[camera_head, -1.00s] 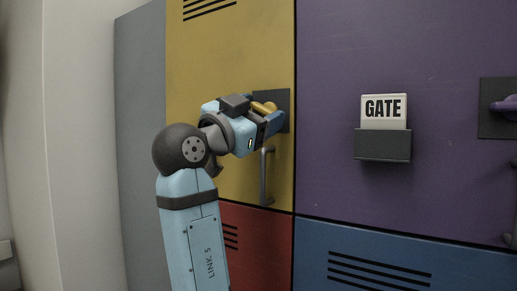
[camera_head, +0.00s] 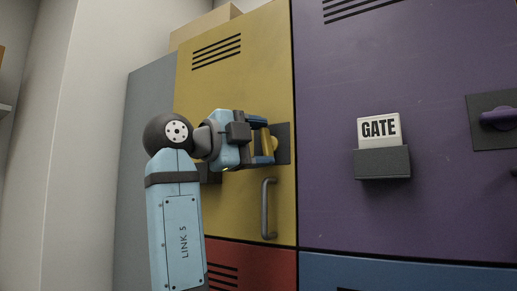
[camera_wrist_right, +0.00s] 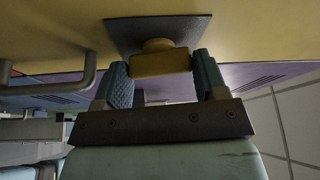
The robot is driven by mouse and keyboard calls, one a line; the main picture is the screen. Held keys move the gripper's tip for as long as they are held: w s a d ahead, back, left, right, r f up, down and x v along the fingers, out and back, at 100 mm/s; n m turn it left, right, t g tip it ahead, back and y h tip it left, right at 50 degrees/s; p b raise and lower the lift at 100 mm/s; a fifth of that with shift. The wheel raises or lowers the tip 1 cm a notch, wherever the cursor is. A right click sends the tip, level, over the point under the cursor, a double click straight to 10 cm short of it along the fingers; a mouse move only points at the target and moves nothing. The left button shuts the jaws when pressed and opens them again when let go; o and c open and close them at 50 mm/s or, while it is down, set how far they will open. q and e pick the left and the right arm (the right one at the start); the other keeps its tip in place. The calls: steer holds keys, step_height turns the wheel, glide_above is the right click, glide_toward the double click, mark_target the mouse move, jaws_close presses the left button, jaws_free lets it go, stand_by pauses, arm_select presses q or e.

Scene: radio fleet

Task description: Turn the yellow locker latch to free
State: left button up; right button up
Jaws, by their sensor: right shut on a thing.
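The yellow locker door (camera_head: 225,95) has a dark square plate (camera_head: 283,143) near its right edge, and the yellow latch (camera_head: 267,145) sits on it. In the head view the latch knob stands roughly upright, partly hidden by my right gripper (camera_head: 262,141). In the right wrist view the yellow latch (camera_wrist_right: 160,63) lies between the two blue fingers of my right gripper (camera_wrist_right: 163,80), which is shut on it. The dark plate (camera_wrist_right: 155,30) shows behind it. My left gripper is in neither view.
A grey bar handle (camera_head: 267,208) is below the latch on the yellow door. Red (camera_head: 255,270) and blue doors are below.

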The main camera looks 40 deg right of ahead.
steer(key=shift+r+m, duration=0.1)
steer(key=shift+m, duration=0.4)
steer(key=shift+m+y, duration=0.4)
steer(key=shift+m, duration=0.1)
steer(key=o, duration=0.9)
steer(key=shift+d, duration=0.1)
steer(key=shift+o, duration=0.2)
